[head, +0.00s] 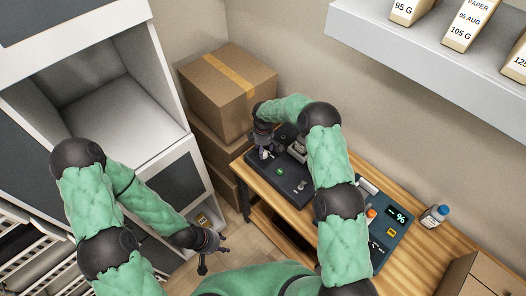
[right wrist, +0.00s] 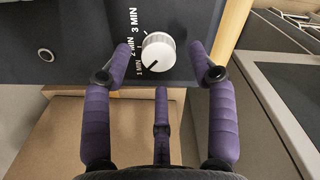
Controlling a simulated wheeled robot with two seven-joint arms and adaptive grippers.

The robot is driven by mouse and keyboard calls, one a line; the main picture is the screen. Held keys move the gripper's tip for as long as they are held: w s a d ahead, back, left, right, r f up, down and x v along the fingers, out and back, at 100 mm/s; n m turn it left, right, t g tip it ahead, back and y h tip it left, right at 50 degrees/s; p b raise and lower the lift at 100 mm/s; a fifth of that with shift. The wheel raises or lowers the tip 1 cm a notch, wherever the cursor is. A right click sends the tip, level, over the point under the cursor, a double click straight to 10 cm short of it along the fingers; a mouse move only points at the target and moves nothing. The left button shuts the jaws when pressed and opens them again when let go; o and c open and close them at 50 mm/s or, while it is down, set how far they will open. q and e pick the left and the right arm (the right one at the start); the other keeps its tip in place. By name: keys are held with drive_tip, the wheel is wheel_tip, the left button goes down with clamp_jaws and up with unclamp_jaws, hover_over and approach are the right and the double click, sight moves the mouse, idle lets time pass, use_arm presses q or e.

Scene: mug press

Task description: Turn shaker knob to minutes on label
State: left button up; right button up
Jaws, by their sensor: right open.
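The shaker (head: 290,190) is a dark unit on the wooden table, with a green button on top. Its white knob (right wrist: 159,50) is in the right wrist view, beside the printed marks 1 MIN, 2 MIN and 3 MIN. A dark line on the knob points down-left, toward 1 MIN. My right gripper (right wrist: 163,68) is open, with its purple fingers on either side of the knob and apart from it; it also shows over the shaker's far end in the head view (head: 264,150). My left gripper (head: 214,257) looks open and empty, low by the shelf unit. I cannot make out a label giving minutes.
Cardboard boxes (head: 228,90) are stacked behind the table's left end. A wall shelf (head: 420,62) holds labelled paper packs. A white cabinet (head: 150,140) stands left.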

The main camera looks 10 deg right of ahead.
sight(264, 154)
drive_tip(key=shift+f, duration=1.15)
drive_tip(key=c, duration=1.1)
drive_tip(key=shift+c, duration=0.2)
